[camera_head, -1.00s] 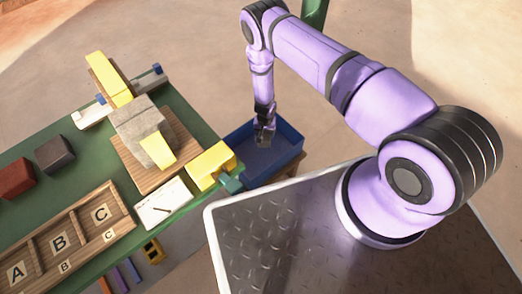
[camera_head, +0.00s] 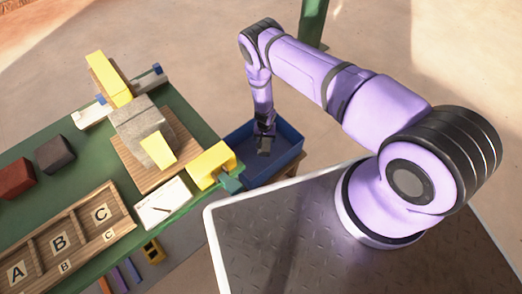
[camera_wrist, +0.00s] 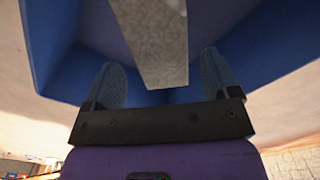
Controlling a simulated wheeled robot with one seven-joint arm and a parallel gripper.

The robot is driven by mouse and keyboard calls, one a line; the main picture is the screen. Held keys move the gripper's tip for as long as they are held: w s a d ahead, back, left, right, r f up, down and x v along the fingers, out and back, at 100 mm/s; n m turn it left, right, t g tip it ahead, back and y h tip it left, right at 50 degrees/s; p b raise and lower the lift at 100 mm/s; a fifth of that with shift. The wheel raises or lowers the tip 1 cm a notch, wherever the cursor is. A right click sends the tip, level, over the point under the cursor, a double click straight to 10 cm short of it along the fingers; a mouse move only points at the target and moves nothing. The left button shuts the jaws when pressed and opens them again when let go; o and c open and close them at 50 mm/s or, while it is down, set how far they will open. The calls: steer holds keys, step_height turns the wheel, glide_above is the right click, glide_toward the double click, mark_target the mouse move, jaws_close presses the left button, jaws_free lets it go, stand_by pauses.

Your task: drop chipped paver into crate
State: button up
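The chipped paver is a long grey block (camera_wrist: 155,45) between my gripper's fingers in the wrist view. In the head view it is a small grey shape (camera_head: 264,148) below the fingers, inside the outline of the blue crate (camera_head: 289,148). My gripper (camera_head: 265,129) points down into the crate. In the wrist view the two fingers (camera_wrist: 164,84) stand apart, with a gap showing on each side of the paver. Blue crate walls (camera_wrist: 48,45) surround them. I cannot tell whether the paver touches the crate floor. Any chip is not visible.
The green table (camera_head: 100,140) left of the crate holds a grey block on a wooden board (camera_head: 185,135), yellow blocks (camera_head: 211,164), a lettered wooden tray (camera_head: 128,224) and a white sheet (camera_head: 162,205). A red block (camera_head: 15,178) and a dark block (camera_head: 55,154) lie further left.

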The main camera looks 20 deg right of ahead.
steer(key=shift+o, duration=0.5)
step_height(320, 180, up, 11)
stand_by(0.4)
steer(key=shift+f, duration=0.1)
